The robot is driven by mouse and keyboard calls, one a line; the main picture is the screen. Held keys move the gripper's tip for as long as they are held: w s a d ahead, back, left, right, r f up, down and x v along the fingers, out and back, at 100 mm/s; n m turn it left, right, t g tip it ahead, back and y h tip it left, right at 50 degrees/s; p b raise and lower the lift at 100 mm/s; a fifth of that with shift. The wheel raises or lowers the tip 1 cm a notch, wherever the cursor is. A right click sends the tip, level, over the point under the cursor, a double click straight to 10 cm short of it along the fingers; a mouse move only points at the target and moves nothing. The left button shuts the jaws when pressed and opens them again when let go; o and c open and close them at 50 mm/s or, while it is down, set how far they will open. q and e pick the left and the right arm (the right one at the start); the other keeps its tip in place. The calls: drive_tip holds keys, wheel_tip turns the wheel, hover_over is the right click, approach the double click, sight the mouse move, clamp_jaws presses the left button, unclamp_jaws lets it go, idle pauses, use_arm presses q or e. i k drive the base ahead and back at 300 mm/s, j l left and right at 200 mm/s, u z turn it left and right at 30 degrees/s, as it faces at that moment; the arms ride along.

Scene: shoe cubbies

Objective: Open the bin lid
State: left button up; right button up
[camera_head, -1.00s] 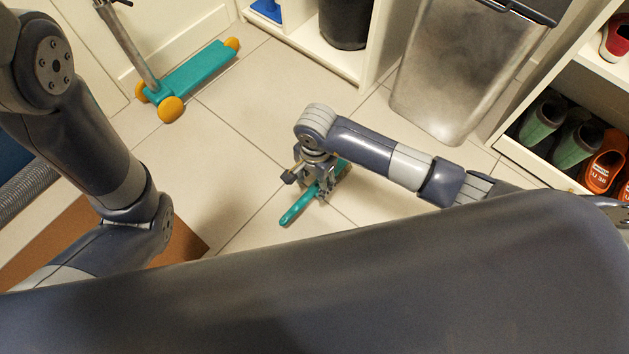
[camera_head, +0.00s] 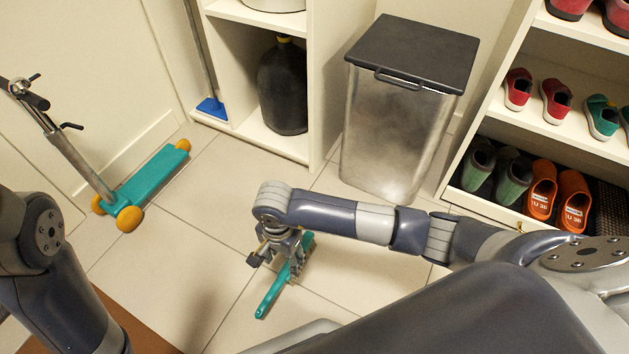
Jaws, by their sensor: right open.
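The bin (camera_head: 392,135) is a tall brushed-metal box standing on the floor between the two shelf units. Its dark flat lid (camera_head: 415,48) is shut, with a handle (camera_head: 418,83) along the front edge. My right gripper (camera_head: 282,255) is open in front of the bin, lower in the picture and to its left, well apart from it and pointing down. A teal stick-like object (camera_head: 272,292) shows under and beside its fingers; I cannot tell whether they touch. My left arm is at the lower left, and its gripper is out of view.
A teal scooter (camera_head: 150,185) with yellow wheels stands at the left by the wall. A cubby (camera_head: 312,80) left of the bin holds a dark jug (camera_head: 283,88). A shoe shelf (camera_head: 560,130) stands close at the bin's right. Tiled floor is open in the middle.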

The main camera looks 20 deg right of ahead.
sight(442, 59)
drive_tip(key=z, duration=1.25)
